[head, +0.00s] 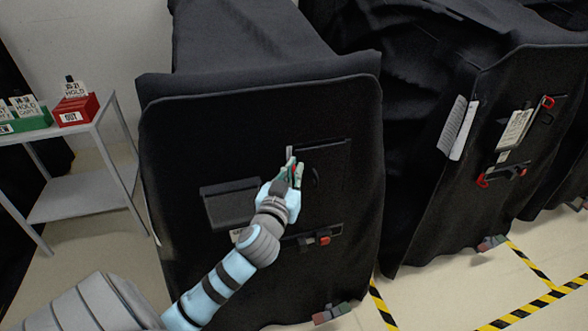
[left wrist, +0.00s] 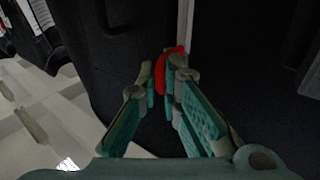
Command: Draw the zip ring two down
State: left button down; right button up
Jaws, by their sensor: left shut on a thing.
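My left gripper (head: 293,173) is at the front of the nearer black covered cart (head: 190,135). Its fingers are shut on a red ring (left wrist: 161,76), which shows between the fingertips in the left wrist view, where the gripper (left wrist: 166,80) comes in from below. A thin pale strip, which looks like the zip (left wrist: 185,22), runs up from the ring; its upper end (head: 289,152) shows just above the fingers in the head view. The fingers hide part of the ring and the zip below it. My right gripper is not in view.
A flap pocket (head: 230,203) lies left of the gripper and a rectangular panel (head: 328,160) right of it. A second covered cart (head: 425,190) with red-trimmed fittings stands at right. A grey shelf table (head: 80,196) with a red bin (head: 76,110) stands at left.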

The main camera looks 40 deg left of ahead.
pick_arm(q)
notch_tip(320, 180, down, 12)
jog(key=b, duration=0.8)
jog(key=shift+r+b, duration=0.2)
jog(key=shift+b, duration=0.15)
jog(key=c, duration=2)
grip_release()
jog(key=shift+r, duration=0.1)
jog(key=v, duration=1.2)
jog(key=shift+d, duration=0.1)
